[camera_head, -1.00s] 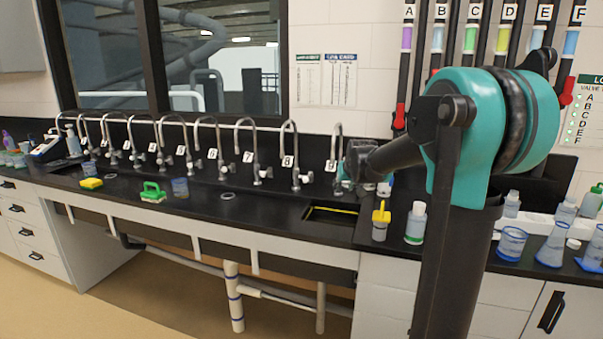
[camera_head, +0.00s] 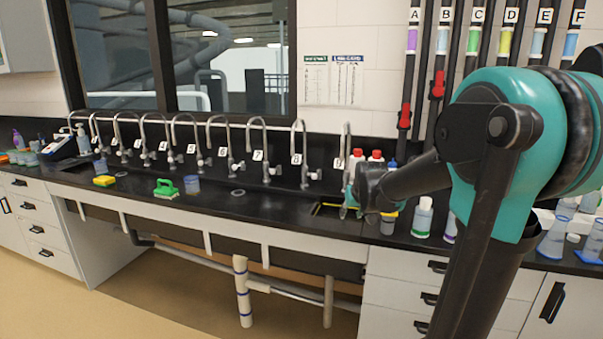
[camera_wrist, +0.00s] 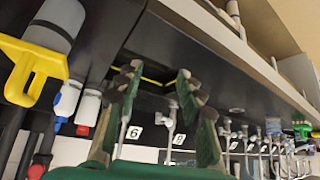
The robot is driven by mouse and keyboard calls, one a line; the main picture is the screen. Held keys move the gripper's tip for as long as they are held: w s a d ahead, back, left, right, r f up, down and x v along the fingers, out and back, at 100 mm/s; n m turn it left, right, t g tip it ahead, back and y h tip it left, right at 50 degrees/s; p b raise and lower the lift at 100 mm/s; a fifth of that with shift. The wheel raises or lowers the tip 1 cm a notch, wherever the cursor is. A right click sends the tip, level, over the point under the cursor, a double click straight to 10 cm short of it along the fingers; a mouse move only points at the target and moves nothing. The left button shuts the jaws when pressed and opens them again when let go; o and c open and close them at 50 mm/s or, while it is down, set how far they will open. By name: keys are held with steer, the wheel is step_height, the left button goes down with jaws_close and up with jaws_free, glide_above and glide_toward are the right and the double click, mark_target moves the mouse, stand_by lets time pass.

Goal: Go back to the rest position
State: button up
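My gripper (camera_head: 350,208) is in front of tap 9 (camera_head: 347,140), over the bench near the dark sink opening (camera_head: 328,209). In the wrist view, which looks upside down, its two green-and-grey fingers (camera_wrist: 157,85) are apart. Nothing is held between them; taps show behind the gap. My arm crosses the right side of the head view and hides part of the bench.
Several numbered taps line the black bench (camera_head: 215,205). A green-and-white bottle (camera_head: 422,217) and a grey cup (camera_head: 388,224) stand beside my arm. Red-capped bottles (camera_head: 375,156) stand behind it. A green brush (camera_head: 166,188) lies left; the bench between brush and sink is mostly clear.

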steer(key=s+f+g, duration=0.1)
steer(key=s+f, duration=0.4)
steer(key=s, duration=0.4)
steer(key=s+d+f+g, duration=0.1)
steer(key=s+f, duration=0.4)
steer(key=s, duration=0.5)
steer(key=s+d+f+g, duration=0.1)
steer(key=s+f, duration=0.4)
steer(key=s, duration=0.5)
steer(key=shift+d+f+m+g+h, duration=0.2)
steer(key=shift+f+m+g+h, duration=0.1)
steer(key=shift+f+m, duration=0.1)
